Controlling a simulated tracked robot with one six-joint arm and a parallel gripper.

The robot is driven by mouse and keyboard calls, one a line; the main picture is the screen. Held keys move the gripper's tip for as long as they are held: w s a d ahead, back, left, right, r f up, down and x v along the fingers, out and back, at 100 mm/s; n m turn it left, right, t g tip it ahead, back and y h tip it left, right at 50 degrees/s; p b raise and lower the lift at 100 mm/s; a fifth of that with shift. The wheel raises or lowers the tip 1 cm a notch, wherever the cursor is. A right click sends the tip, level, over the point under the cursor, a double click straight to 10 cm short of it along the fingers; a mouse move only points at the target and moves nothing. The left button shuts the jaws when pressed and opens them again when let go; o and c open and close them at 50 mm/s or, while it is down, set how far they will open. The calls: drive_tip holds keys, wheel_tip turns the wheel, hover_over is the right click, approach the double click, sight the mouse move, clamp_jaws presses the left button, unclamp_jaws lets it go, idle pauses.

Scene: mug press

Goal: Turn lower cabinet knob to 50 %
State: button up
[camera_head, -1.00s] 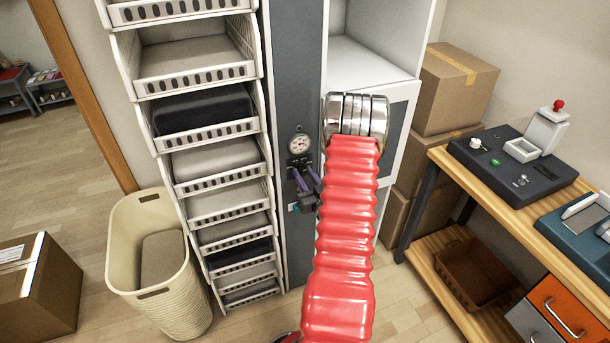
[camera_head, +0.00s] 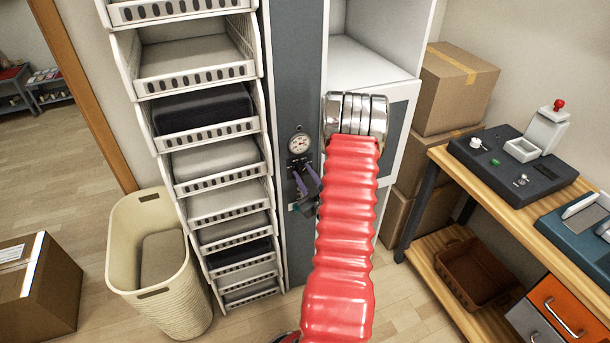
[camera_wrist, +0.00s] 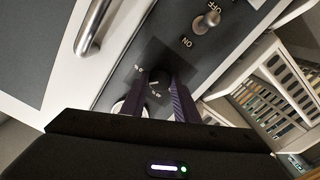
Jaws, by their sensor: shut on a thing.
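The lower cabinet knob (camera_wrist: 158,87) is a small dark round knob on the grey panel (camera_head: 297,60), with pale marks beside it in the wrist view. My gripper (camera_wrist: 160,76) has its two purple fingers on either side of the knob and is shut on it. In the head view my gripper (camera_head: 304,171) is at the panel just below the round gauge and hides the knob. The knob's exact setting cannot be read.
A white dial gauge (camera_head: 300,143) sits just above my gripper. A toggle switch (camera_wrist: 207,20) marked ON and OFF and a metal handle (camera_wrist: 92,27) are nearby. White stacked bins (camera_head: 205,163) stand left of the panel; a wooden workbench (camera_head: 480,190) stands right.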

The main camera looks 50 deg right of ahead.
drive_tip(key=shift+n, duration=1.7)
drive_tip(key=o, duration=1.1)
drive_tip(key=shift+c, duration=0.2)
drive_tip(key=shift+s+a, duration=0.1)
drive_tip(key=shift+s, duration=0.05)
drive_tip(key=v, duration=1.3)
drive_tip(key=shift+s+a, duration=0.15)
drive_tip(key=shift+s, duration=0.1)
drive_tip(key=shift+f, duration=0.15)
